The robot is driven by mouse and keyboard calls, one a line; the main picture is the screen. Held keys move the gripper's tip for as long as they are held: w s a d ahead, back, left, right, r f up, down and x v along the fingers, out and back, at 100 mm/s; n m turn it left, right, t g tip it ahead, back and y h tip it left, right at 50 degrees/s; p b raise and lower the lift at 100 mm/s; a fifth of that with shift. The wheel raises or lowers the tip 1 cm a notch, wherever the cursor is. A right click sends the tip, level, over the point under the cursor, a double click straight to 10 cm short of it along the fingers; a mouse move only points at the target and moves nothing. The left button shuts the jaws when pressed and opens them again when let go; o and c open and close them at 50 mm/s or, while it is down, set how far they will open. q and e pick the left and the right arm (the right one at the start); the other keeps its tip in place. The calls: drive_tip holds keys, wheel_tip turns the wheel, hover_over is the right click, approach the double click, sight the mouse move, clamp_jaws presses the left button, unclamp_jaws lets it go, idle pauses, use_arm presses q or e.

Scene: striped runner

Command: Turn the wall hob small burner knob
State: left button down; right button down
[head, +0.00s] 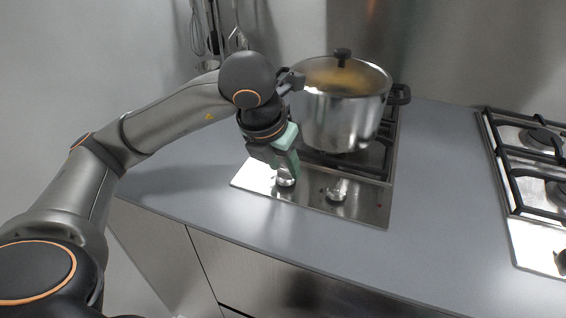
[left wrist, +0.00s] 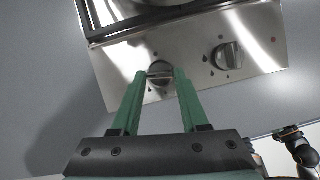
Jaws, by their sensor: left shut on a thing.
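The hob near the wall has a steel control panel (head: 362,205) with two round metal knobs. My left gripper (head: 286,168) reaches down to the left knob (head: 286,181), which is partly hidden by its fingers. In the left wrist view, the green fingers (left wrist: 160,78) stand on both sides of this knob (left wrist: 159,70) and are shut on it. The other knob (head: 338,190) is free to the right; it also shows in the left wrist view (left wrist: 228,56). My right gripper does not show.
A large lidded steel pot (head: 342,115) stands on the hob's grate, just behind the knobs and close to my left wrist. A second hob (head: 525,190) lies at the right. The grey countertop (head: 440,190) between the hobs is clear. Utensils (head: 214,30) hang on the wall.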

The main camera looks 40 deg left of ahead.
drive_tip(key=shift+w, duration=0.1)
use_arm(q)
drive_tip(key=shift+c, duration=2)
unclamp_jaws()
drive_tip(key=p+v, duration=0.3)
drive_tip(key=v, duration=0.9)
drive_tip(key=shift+r+p, duration=0.3)
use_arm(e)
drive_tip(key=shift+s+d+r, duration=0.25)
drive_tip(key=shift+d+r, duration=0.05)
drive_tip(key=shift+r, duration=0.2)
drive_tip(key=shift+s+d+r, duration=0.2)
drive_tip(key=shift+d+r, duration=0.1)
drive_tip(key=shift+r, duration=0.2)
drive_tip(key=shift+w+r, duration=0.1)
